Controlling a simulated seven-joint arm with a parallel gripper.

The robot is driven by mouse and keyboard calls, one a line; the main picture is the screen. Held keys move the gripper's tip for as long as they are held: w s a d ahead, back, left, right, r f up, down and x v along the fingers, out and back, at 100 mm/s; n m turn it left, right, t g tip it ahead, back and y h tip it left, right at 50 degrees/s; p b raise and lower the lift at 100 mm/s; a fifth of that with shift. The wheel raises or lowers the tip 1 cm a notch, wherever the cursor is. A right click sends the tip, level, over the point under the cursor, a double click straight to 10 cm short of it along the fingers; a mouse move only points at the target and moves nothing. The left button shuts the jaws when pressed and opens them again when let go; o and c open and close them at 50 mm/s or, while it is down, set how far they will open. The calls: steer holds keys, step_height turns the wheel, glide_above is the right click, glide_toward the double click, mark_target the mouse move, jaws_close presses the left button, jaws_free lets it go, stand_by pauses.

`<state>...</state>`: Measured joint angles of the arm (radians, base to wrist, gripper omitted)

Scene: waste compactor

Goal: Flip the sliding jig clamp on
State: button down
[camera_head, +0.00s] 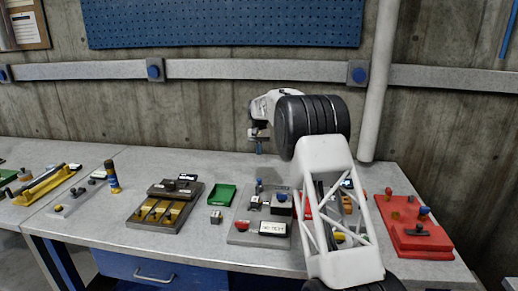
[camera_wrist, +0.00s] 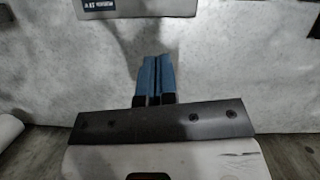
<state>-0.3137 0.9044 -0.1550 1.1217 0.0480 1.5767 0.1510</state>
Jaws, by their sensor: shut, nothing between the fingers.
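My gripper (camera_head: 259,146) hangs over the back of the bench, near the concrete wall. In the wrist view its two blue fingers (camera_wrist: 155,65) are together with nothing between them. A grey fixture plate (camera_head: 240,236) with small blocks, a blue-knobbed part (camera_head: 283,199), a red button (camera_head: 242,225) and a white label stands in front of and below it. I cannot tell for sure which part is the sliding jig clamp. The edge of a labelled grey plate (camera_wrist: 165,8) shows at the top of the wrist view, apart from the fingers. My arm hides part of the bench right of centre.
A dark fixture with yellow slots (camera_head: 160,211), a green tray (camera_head: 222,194) and a small metal cube (camera_head: 216,217) lie to the left. A red fixture (camera_head: 412,238) stands at the right. A vertical pipe (camera_head: 379,80) rises behind the bench. The back strip of bench is clear.

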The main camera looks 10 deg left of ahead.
mark_target(258, 180)
steer(key=x, duration=0.3)
steer(key=s+x, duration=0.1)
steer(key=x, duration=0.3)
steer(key=shift+s+f, duration=0.15)
steer(key=shift+s+d+f, duration=0.15)
steer(key=shift+s, duration=0.5)
steer(key=shift+s+d+f, duration=0.1)
steer(key=shift+s+f, duration=0.05)
steer(key=shift+s, duration=0.45)
steer(key=shift+s, duration=0.15)
steer(key=shift+s, duration=1.4)
